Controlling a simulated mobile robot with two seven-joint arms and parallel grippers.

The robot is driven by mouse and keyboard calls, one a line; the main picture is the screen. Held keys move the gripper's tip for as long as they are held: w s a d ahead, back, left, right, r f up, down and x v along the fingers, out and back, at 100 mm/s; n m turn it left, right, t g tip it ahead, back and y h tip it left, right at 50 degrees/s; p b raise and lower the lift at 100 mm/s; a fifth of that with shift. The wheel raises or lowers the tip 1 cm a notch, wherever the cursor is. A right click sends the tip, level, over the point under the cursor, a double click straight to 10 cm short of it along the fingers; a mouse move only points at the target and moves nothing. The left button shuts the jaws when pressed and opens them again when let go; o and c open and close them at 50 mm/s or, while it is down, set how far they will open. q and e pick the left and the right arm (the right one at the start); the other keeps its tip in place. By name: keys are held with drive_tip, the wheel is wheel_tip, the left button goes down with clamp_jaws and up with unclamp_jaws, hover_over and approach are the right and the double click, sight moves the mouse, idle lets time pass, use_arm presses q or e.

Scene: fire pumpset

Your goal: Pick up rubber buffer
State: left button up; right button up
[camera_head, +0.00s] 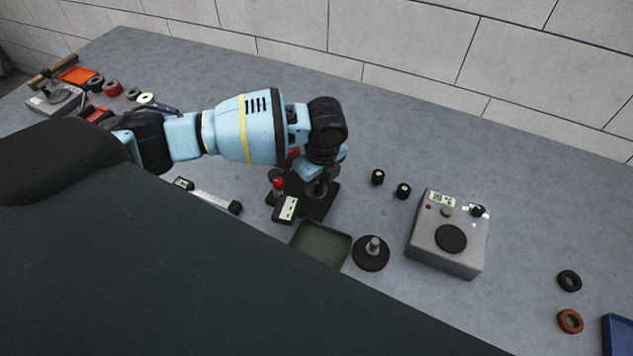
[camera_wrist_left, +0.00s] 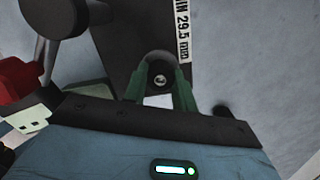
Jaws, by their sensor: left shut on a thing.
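My left gripper (camera_head: 316,180) is low over a dark stand (camera_head: 316,206) near the middle of the bench, and my arm hides much of both. In the left wrist view, the green fingers of the gripper (camera_wrist_left: 160,82) are shut on a dark, round-ended part with a bright metal centre, which I take to be the rubber buffer (camera_wrist_left: 158,60). A label reading "MIN 29.5 mm" is on the dark plate (camera_wrist_left: 130,40) beside it. I cannot tell whether the buffer still touches the stand. My right gripper is not in view.
A red-knobbed lever (camera_head: 278,184) stands close left of the gripper. A green tray (camera_head: 322,243), a round base with a post (camera_head: 371,252), two small black cylinders (camera_head: 403,191) and a grey tester box (camera_head: 447,234) are nearby.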

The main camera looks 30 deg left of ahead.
sight(317, 187)
use_arm(q)
drive_tip(key=shift+r, duration=0.1)
